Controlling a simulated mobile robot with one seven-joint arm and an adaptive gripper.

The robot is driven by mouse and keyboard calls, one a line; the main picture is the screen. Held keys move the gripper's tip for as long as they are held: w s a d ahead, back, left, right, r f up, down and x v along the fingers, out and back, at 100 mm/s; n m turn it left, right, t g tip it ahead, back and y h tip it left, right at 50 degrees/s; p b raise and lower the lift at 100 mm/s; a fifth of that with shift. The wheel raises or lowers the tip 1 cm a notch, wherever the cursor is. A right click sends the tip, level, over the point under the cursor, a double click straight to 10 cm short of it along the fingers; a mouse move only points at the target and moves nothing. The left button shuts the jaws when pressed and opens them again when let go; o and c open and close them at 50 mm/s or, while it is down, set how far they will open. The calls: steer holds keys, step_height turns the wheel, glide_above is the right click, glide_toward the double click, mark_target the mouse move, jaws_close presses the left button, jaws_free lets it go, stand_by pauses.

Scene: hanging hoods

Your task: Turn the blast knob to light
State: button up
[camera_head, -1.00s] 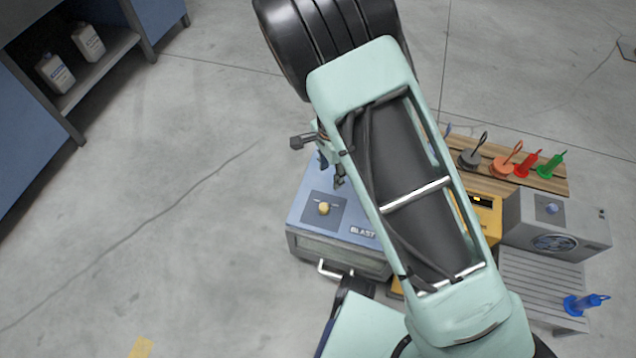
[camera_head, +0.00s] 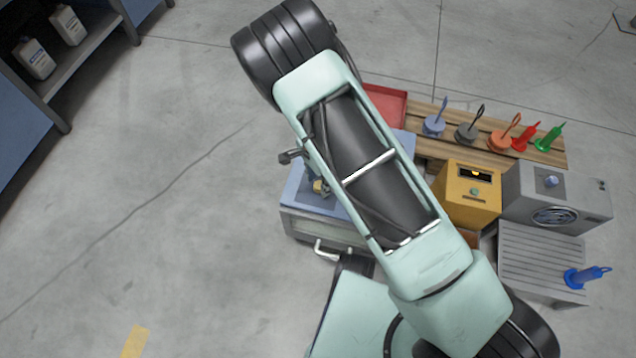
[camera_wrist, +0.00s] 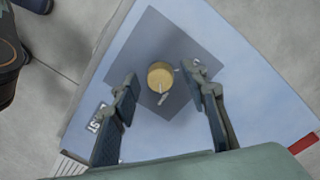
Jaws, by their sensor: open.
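The blast box (camera_head: 318,222) is a blue box with a dark square plate on top. Its round yellow knob (camera_head: 319,187) is partly covered by my arm in the head view. In the wrist view the knob (camera_wrist: 160,76) sits on the dark plate (camera_wrist: 150,45), with a small pale mark at its lower edge. My gripper (camera_wrist: 165,78) is open above the plate, with one finger on each side of the knob and a gap to both. Contact or exact height cannot be told. The blast lettering (camera_wrist: 97,117) is partly hidden by the left finger.
To the right stand a yellow box (camera_head: 470,205), a grey box with a fan (camera_head: 585,212) and a slatted grey stand (camera_head: 520,262) bearing a blue handled tool (camera_head: 583,278). A wooden rack (camera_head: 470,152) holds several coloured pieces. A red tray (camera_head: 392,104) is behind. Floor at left is clear.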

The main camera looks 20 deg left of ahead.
steer(key=shift+f, duration=0.1)
steer(key=shift+c, duration=0.6)
jaws_close()
steer(key=n, duration=0.4)
steer(key=shift+n+p, duration=0.4)
steer(key=n, duration=0.5)
steer(key=shift+s+n+t, duration=0.1)
steer(key=shift+n+t, duration=0.2)
steer(key=n, duration=0.5)
steer(key=shift+d, duration=0.15)
steer(key=shift+n, duration=2.2)
